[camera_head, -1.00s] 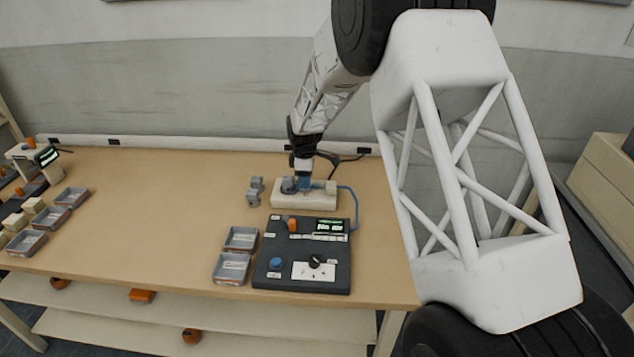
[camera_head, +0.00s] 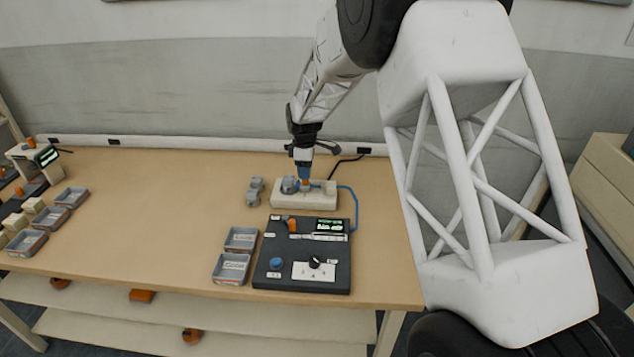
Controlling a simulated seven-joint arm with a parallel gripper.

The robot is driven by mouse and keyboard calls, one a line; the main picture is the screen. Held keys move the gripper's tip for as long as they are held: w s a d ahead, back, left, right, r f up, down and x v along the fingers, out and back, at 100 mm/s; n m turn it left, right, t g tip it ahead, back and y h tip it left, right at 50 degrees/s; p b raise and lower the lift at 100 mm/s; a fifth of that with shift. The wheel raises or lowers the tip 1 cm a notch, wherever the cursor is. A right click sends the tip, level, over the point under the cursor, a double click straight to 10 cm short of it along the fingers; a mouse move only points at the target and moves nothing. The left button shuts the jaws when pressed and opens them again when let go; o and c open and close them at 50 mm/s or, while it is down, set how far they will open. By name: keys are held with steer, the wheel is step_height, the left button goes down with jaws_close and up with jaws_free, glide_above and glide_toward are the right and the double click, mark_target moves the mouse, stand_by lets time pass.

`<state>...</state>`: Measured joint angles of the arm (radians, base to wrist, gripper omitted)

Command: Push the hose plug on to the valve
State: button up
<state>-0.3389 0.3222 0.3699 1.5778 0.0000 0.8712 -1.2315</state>
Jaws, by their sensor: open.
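A cream block (camera_head: 318,199) stands on the table behind the dark control panel, with a grey round fitting (camera_head: 289,185) at its left end. A blue hose (camera_head: 354,207) runs from the block's right side down to the panel. My gripper (camera_head: 304,181) is open and points down over the block, just right of the grey fitting. A small blue and orange-brown part shows at its fingertips. The plug and valve are too small to tell apart here, and I cannot tell whether they touch.
The dark panel (camera_head: 303,258) carries knobs and a lit display. Two grey trays (camera_head: 232,268) lie to its left, and small grey parts (camera_head: 255,192) stand left of the block. The left middle of the table (camera_head: 155,210) is clear. More trays (camera_head: 27,243) lie at far left.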

steer(key=shift+r, duration=1.65)
steer(key=shift+s+d+r, duration=0.2)
steer(key=shift+d+r, duration=0.1)
steer(key=shift+r, duration=0.05)
steer(key=s+d+r+m+t, duration=0.1)
steer(key=s+d+r+m, duration=0.3)
steer(key=s+d+r, duration=0.6)
steer(key=s+d+r+m, duration=0.4)
steer(key=s+d+r, duration=0.35)
steer(key=s, duration=0.35)
steer(key=s+d+m, duration=0.3)
steer(key=s, duration=0.7)
steer(key=s+d+m+t, duration=0.1)
steer(key=s+d+m, duration=0.2)
steer(key=s, duration=0.7)
steer(key=s+d+m, duration=0.4)
steer(key=s+d, duration=0.1)
steer(key=s, duration=0.6)
steer(key=shift+f+t, duration=0.3)
steer(key=shift+f, duration=0.1)
steer(key=shift+d, duration=0.1)
stand_by(0.3)
